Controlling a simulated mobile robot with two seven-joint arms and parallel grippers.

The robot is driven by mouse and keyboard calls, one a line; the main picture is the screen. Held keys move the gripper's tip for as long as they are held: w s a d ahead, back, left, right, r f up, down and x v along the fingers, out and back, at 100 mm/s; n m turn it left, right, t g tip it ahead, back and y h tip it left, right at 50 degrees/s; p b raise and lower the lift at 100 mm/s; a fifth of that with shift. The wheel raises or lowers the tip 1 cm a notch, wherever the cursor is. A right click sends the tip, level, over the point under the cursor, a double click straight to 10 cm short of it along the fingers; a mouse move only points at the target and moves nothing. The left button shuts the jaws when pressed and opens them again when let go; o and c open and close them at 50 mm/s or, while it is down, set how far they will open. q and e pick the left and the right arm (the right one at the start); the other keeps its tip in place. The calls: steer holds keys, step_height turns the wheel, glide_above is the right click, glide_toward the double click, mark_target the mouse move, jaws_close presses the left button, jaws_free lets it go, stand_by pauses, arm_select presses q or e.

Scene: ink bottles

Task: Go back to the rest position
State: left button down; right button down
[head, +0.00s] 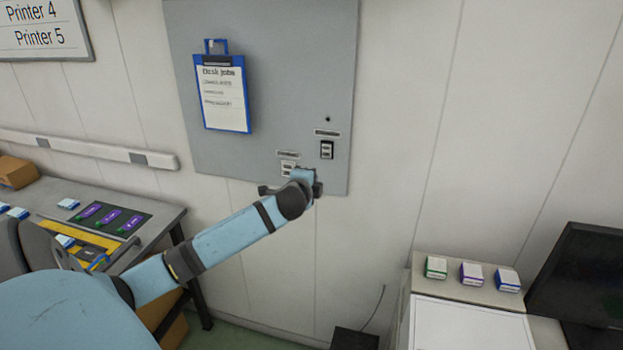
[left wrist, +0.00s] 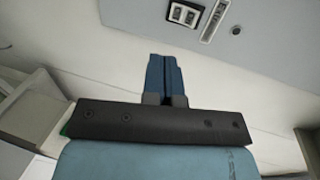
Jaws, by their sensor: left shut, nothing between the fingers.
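My left arm reaches up from the lower left in the head view. Its gripper (head: 304,174) is in front of the lower edge of a grey wall panel (head: 265,110), close to the lower of two switches. In the left wrist view the two blue fingers of the left gripper (left wrist: 164,75) are together with nothing between them. A switch (left wrist: 184,14) on the panel shows beyond the fingertips, apart from them in the picture. In the head view the upper switch (head: 327,149) is clear, and the lower switch (head: 288,168) is partly hidden by the gripper. My right gripper is not in view.
A blue clipboard (head: 222,97) hangs on the panel. A grey table (head: 165,218) with purple items stands at left. Three small boxes, one a purple box (head: 472,274), stand on a white cabinet (head: 465,291) at right, beside a dark monitor (head: 582,275).

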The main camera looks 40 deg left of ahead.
arm_select(q)
steer(key=shift+w+a+f, duration=0.1)
stand_by(0.3)
steer(key=s+d+f+n+h, duration=0.1)
steer(key=s+d+f+h, duration=0.4)
steer(key=d+f, duration=0.7)
steer(key=s+d+f+n+g+h, duration=0.1)
steer(key=s+d+f+n, duration=0.3)
steer(key=s+d+f, duration=0.4)
steer(key=s+d+f+n+g+h, duration=0.1)
steer(key=s+d+f+n+h, duration=0.3)
steer(key=s+d+f, duration=0.4)
steer(key=s+d, duration=0.7)
steer(key=s, duration=0.1)
steer(key=shift+d+f+h, duration=0.25)
steer(key=shift+h, duration=0.05)
steer(key=shift+s+a, duration=0.1)
